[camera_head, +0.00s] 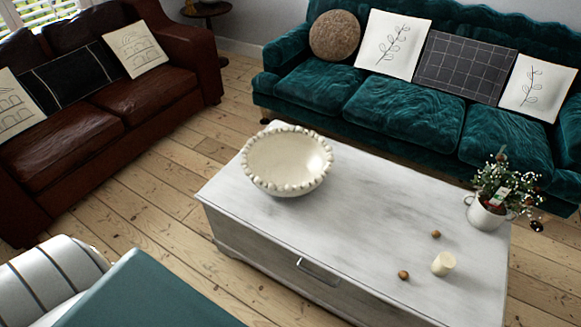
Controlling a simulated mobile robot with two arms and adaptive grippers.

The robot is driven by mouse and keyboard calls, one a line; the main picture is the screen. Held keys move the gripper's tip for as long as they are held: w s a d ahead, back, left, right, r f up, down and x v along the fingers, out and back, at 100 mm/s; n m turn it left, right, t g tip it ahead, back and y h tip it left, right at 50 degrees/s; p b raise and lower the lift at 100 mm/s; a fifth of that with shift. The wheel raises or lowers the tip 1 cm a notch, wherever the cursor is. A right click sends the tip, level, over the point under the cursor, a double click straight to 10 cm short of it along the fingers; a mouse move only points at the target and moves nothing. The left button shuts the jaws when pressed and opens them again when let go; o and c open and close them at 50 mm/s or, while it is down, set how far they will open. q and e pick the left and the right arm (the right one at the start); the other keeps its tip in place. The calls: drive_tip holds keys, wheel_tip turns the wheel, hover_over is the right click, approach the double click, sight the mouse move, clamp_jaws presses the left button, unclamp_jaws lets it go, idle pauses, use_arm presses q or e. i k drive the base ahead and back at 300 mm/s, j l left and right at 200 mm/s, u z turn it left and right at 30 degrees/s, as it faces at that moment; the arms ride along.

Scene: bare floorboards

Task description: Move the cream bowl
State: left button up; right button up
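The cream bowl (287,162) is wide and round, with a rim of bead-like knobs. It stands upright on the left end of a white-topped wooden coffee table (362,205), close to the table's far edge. Its inside looks empty. Neither of my grippers shows in the head view, and nothing is touching the bowl.
On the table's right part are a potted plant (487,214), a cream candle (443,263) and two small brown balls (403,275). A teal sofa (400,112) stands behind, a brown leather sofa (75,140) left. The table's middle is clear.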

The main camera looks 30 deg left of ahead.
sight(286, 162)
drive_tip(key=i+j+z, duration=0.1)
drive_tip(key=j+z, duration=0.25)
drive_tip(key=j, duration=1.15)
drive_tip(key=k+j+z, duration=0.1)
drive_tip(key=j+z, duration=0.25)
drive_tip(key=j, duration=1.1)
